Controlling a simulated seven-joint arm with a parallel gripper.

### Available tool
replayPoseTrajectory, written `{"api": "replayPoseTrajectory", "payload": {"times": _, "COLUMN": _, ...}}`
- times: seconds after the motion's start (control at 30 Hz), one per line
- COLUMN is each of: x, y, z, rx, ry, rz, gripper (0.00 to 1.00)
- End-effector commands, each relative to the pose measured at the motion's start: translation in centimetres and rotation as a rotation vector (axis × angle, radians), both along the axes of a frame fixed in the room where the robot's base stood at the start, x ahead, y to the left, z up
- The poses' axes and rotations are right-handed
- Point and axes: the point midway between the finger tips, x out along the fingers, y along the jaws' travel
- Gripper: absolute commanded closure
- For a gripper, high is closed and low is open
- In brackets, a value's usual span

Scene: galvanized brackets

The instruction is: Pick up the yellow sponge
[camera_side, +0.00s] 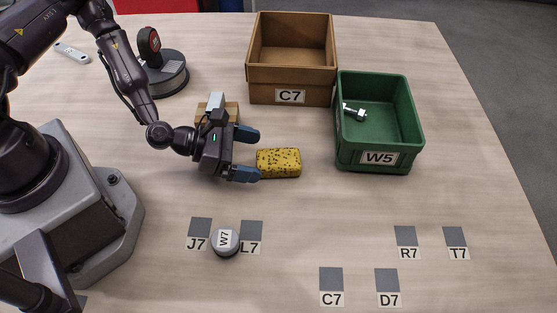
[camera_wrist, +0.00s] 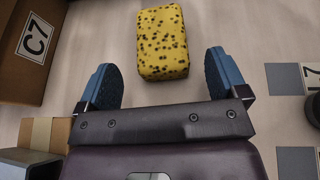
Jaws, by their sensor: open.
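The yellow sponge (camera_side: 279,163) with dark specks lies flat on the wooden table. My gripper (camera_side: 254,155) is open, with its two blue fingers pointing toward the sponge from its left side. In the wrist view the sponge (camera_wrist: 162,42) lies ahead of the fingertips, roughly centred between them, and my gripper (camera_wrist: 160,72) is empty. In the side view the lower finger's tip is close to the sponge's left edge; I cannot tell whether they touch.
A cardboard box labelled C7 (camera_side: 290,96) and a green bin labelled W5 (camera_side: 378,158), holding a metal bolt (camera_side: 354,112), stand behind and right of the sponge. A round W7 piece (camera_side: 225,242) sits in front, among grey squares. A small cardboard block (camera_side: 231,111) lies behind my gripper.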

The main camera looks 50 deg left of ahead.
Motion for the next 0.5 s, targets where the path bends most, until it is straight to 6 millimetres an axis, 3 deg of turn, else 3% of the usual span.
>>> {"api": "replayPoseTrajectory", "payload": {"times": 0.3, "x": 3.1, "y": -2.7, "z": -1.2, "rx": 0.002, "ry": -0.003, "rz": -0.003, "gripper": 0.08}}
{"api": "replayPoseTrajectory", "payload": {"times": 0.5, "x": 3.6, "y": -3.1, "z": -1.5, "rx": 0.000, "ry": 0.001, "rz": -0.001, "gripper": 0.08}}
